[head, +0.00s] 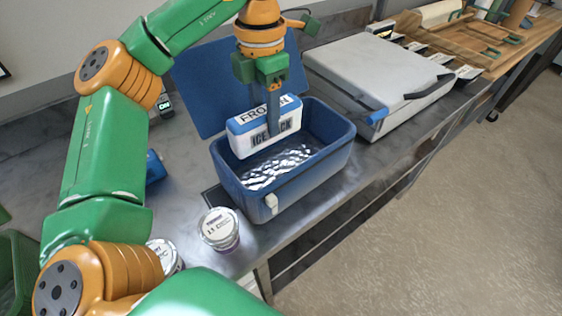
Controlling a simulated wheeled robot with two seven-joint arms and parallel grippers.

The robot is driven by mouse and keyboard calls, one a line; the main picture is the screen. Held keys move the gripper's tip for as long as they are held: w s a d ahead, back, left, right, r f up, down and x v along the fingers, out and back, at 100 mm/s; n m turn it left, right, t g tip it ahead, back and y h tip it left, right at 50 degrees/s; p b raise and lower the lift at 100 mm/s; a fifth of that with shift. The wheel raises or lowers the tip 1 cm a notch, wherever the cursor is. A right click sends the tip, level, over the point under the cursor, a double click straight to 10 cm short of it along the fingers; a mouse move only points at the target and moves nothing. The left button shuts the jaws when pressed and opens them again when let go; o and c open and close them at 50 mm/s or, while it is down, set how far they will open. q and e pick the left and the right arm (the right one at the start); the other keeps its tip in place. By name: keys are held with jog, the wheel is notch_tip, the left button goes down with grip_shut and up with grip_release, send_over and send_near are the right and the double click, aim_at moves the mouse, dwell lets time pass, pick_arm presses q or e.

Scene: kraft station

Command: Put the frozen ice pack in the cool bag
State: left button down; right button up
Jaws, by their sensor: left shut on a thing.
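The ice pack (264,131) is a white and blue block lettered "FROZEN ICE PACK". My left gripper (273,108) points down from above and is shut on it. The gripper holds the pack upright over the opening of the cool bag (305,172). The cool bag is a blue box with a silvery crumpled lining at its bottom and its blue lid (205,82) raised at the back. The pack's lower edge is near the rim's left part; I cannot tell how far it is below the rim. My right gripper is not in view.
A white-lidded tub (220,229) stands in front of the bag, and another (165,256) is partly behind my left arm. A large grey case (375,75) with a handle stands to the right. The floor lies beyond the bench's right edge.

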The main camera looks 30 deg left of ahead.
aim_at(265, 136)
pick_arm(q)
notch_tip(265, 136, down, 5)
jog(key=shift+a+f+b, duration=0.1)
jog(key=shift+f+b, duration=0.1)
jog(key=shift+b, duration=0.2)
notch_tip(265, 136, down, 6)
jog(key=shift+f+p, duration=0.2)
jog(key=shift+p, duration=0.45)
jog(key=shift+w+f, duration=0.1)
jog(key=shift+f, duration=0.25)
jog(key=shift+c, duration=1.8)
grip_release()
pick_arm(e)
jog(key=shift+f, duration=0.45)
pick_arm(q)
jog(key=shift+r, duration=0.1)
